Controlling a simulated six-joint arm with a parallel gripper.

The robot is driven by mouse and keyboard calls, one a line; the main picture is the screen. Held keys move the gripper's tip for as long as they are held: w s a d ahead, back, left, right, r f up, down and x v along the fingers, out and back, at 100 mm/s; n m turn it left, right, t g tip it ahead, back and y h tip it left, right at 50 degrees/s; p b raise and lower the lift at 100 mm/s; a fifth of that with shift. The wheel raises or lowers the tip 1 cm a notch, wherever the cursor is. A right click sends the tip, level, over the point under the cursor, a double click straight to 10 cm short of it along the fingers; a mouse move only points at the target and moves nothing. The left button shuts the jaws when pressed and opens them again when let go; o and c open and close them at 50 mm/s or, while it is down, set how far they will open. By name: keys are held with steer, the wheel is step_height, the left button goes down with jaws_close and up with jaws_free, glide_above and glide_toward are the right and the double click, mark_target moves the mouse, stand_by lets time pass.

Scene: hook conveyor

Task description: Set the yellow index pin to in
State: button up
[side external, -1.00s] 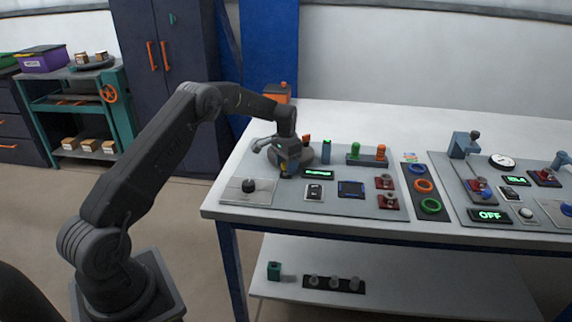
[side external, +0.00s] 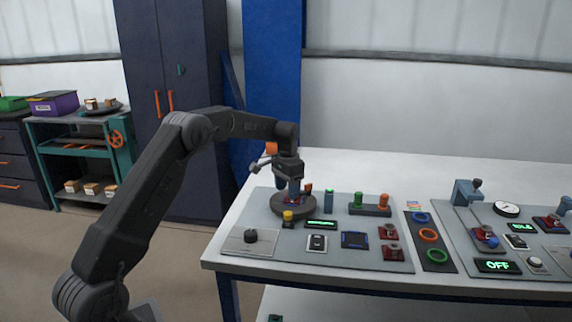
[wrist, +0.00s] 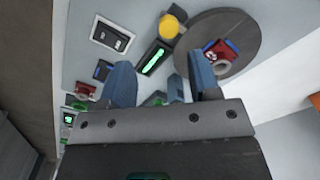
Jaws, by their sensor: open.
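The yellow index pin (side external: 288,216) shows its round yellow knob on a dark mount at the near edge of the dark round turntable (side external: 276,208). It also shows in the wrist view (wrist: 169,27), beside the turntable (wrist: 246,32). How deep the pin sits I cannot tell. My gripper (side external: 291,192) points down above the turntable, behind and above the pin. In the wrist view its two blue fingers (wrist: 161,72) are apart with nothing held between them. The knob is clear of both fingers.
A red part with a grey ring (wrist: 222,58) sits on the turntable near one finger. The bench's back strip is clear.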

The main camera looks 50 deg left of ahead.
steer(key=s+d+r+t, duration=0.2)
steer(key=s+d+r, duration=0.8)
steer(key=d+r, duration=0.3)
steer(key=shift+s+d+r+y, duration=0.15)
steer(key=shift+d+r+y, duration=0.15)
steer(key=shift+r, duration=0.85)
steer(key=s+d+f+t, duration=0.1)
steer(key=s+d, duration=0.4)
steer(key=s, duration=0.6)
steer(key=s+d+f+t, duration=0.1)
steer(key=s+d+t, duration=0.1)
steer(key=s+d, duration=0.4)
steer(key=s, duration=0.5)
steer(key=shift+s+f+t, duration=0.2)
steer(key=shift+f+t, duration=0.05)
steer(key=shift+t, duration=0.05)
